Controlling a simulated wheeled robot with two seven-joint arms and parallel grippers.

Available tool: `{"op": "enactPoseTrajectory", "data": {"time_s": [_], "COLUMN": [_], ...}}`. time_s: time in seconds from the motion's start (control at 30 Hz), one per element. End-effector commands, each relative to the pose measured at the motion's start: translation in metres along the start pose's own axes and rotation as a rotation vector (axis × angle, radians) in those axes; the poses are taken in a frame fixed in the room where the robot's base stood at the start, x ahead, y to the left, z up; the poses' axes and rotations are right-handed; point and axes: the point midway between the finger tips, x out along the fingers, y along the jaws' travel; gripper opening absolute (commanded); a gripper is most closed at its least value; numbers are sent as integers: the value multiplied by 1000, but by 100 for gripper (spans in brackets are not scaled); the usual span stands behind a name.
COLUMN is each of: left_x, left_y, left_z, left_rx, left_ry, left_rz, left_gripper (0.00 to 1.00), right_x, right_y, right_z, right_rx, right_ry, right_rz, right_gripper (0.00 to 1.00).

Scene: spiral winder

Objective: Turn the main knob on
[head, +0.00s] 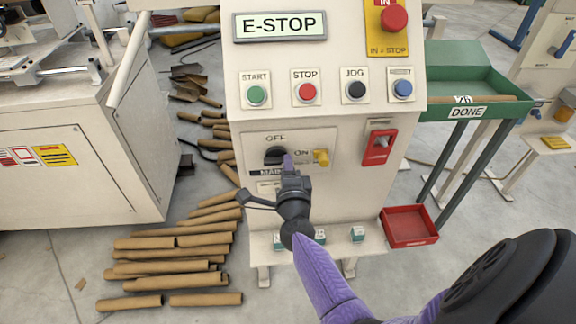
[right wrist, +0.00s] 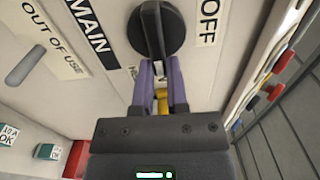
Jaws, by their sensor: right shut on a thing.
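The main knob (head: 274,156) is a round black switch on the front panel of the white cabinet, with the OFF label (head: 275,139) above it and the ON label (head: 301,153) to its right. My right gripper (head: 285,160) reaches it from below and right. In the right wrist view the knob (right wrist: 151,32) has a raised grip bar, and the gripper's purple fingers (right wrist: 160,72) are shut on its near end. The bar runs roughly level across the panel, along the side of ON. Its pointing end is partly hidden by the fingers. My left gripper is out of view.
Start, stop, jog and reset buttons (head: 306,92) line the sloped panel above, under an E-STOP sign. A red switch box (head: 379,145) is farther right. Brown tubes (head: 180,254) lie on the floor at left.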

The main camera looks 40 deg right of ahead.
Motion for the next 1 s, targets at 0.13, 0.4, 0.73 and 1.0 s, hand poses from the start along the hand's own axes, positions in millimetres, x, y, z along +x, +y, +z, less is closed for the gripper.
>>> {"op": "enactPoseTrajectory", "data": {"time_s": [0.13, 0.4, 0.73, 1.0], "left_x": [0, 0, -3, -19], "left_y": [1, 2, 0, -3], "left_z": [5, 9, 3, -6], "left_rx": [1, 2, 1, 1], "left_ry": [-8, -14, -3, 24], "left_rz": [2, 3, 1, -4], "left_gripper": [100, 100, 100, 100], "right_x": [0, 0, -8, -71], "right_y": [1, 1, 0, -1], "right_z": [0, 0, 0, 0], "right_rx": [2, 1, 1, 0], "right_ry": [0, 0, -1, -1], "right_rz": [4, 2, 3, 4], "right_gripper": [0, 53, 53, 53]}}
